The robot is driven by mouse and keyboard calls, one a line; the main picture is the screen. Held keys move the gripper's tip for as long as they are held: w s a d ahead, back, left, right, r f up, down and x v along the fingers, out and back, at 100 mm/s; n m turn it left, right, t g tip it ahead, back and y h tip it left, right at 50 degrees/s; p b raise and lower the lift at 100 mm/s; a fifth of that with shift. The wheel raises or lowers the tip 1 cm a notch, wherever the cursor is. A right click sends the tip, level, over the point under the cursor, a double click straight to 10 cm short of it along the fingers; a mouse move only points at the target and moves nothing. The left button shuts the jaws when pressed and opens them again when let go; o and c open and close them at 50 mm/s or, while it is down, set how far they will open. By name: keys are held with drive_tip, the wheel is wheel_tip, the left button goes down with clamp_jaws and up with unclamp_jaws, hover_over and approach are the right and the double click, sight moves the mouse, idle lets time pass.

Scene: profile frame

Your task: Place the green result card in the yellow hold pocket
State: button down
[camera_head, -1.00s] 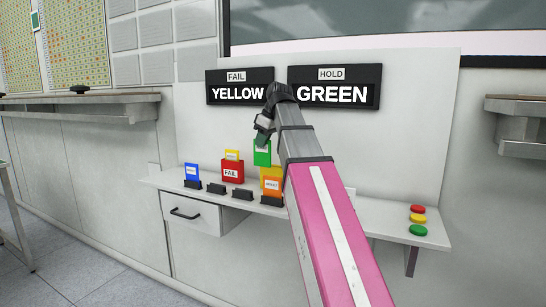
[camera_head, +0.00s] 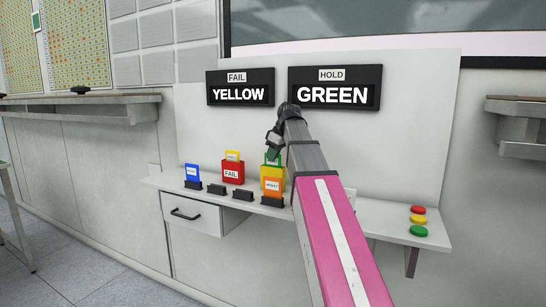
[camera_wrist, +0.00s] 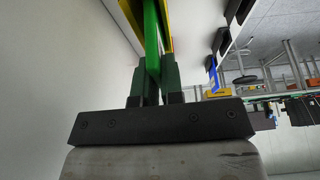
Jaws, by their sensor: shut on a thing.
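The green result card (camera_head: 272,161) is upright, with its lower part down at the yellow hold pocket (camera_head: 271,173); only its upper part shows above the pocket's rim. My gripper (camera_head: 273,151) is shut on the card's top edge from above. In the wrist view my gripper (camera_wrist: 152,68) has its two fingers on either side of the green card (camera_wrist: 151,28), seen edge-on, with yellow pocket walls beside it. How deep the green card sits cannot be told.
A red FAIL pocket (camera_head: 232,173) holding a yellow card (camera_head: 232,156) stands left of the yellow pocket. Signs above read FAIL YELLOW (camera_head: 240,88) and HOLD GREEN (camera_head: 334,88). Coloured buttons (camera_head: 418,219) sit at right.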

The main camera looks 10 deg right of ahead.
drive_tip(key=shift+w+d+f, duration=0.1)
drive_tip(key=shift+w+f, duration=0.05)
drive_tip(key=shift+f, duration=0.05)
drive_tip(key=shift+f, duration=0.15)
drive_tip(key=c, duration=1.3)
unclamp_jaws()
drive_tip(key=shift+o, duration=0.2)
drive_tip(key=v, duration=1.2)
drive_tip(key=shift+r, duration=0.2)
